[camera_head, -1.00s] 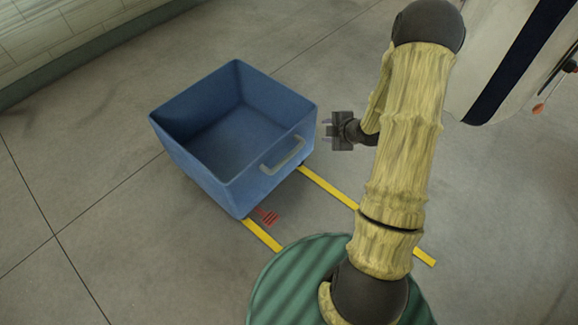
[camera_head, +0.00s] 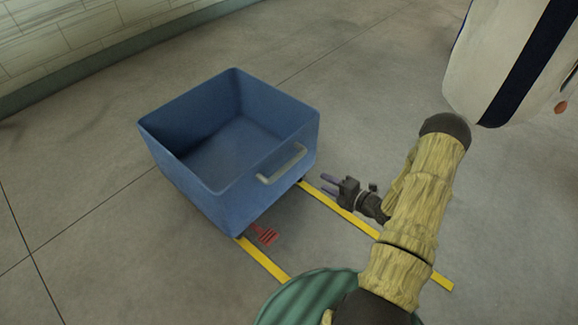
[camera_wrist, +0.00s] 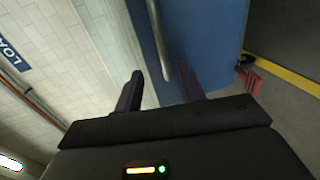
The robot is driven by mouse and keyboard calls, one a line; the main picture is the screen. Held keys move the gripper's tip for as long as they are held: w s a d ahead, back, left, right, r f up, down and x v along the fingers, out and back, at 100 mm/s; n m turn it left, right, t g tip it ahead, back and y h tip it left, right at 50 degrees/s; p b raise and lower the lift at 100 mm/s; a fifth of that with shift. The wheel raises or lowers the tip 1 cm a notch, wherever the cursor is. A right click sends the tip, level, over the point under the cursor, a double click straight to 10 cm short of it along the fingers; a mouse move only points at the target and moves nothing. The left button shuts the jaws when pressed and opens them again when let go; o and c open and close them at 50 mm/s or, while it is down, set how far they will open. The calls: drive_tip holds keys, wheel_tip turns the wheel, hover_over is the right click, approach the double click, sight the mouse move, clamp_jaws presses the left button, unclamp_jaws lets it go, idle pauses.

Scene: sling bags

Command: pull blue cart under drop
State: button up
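The blue cart (camera_head: 225,200) is an empty open-topped box on the grey floor, left of centre in the head view. Its pale bar handle (camera_head: 283,164) is on the side facing my arm. My gripper (camera_head: 328,184) is to the right of the handle, fingers pointing left toward the cart, apart from it. In the wrist view the gripper's two fingers (camera_wrist: 163,88) are spread with nothing held. The handle (camera_wrist: 158,42) and the cart's blue side (camera_wrist: 203,40) show beyond them. The drop is not clearly identifiable.
A white and dark-blue hanging shape (camera_head: 510,60) is at upper right. A tiled wall (camera_head: 80,40) runs along the back left. Floor left of the cart is clear.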

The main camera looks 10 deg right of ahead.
sight(291, 166)
drive_tip(key=shift+a, duration=0.1)
drive_tip(key=b+x, duration=0.5)
drive_tip(key=x, duration=1.2)
drive_tip(key=shift+w, duration=0.2)
drive_tip(key=c, duration=0.5)
drive_tip(key=shift+a, duration=0.1)
clamp_jaws()
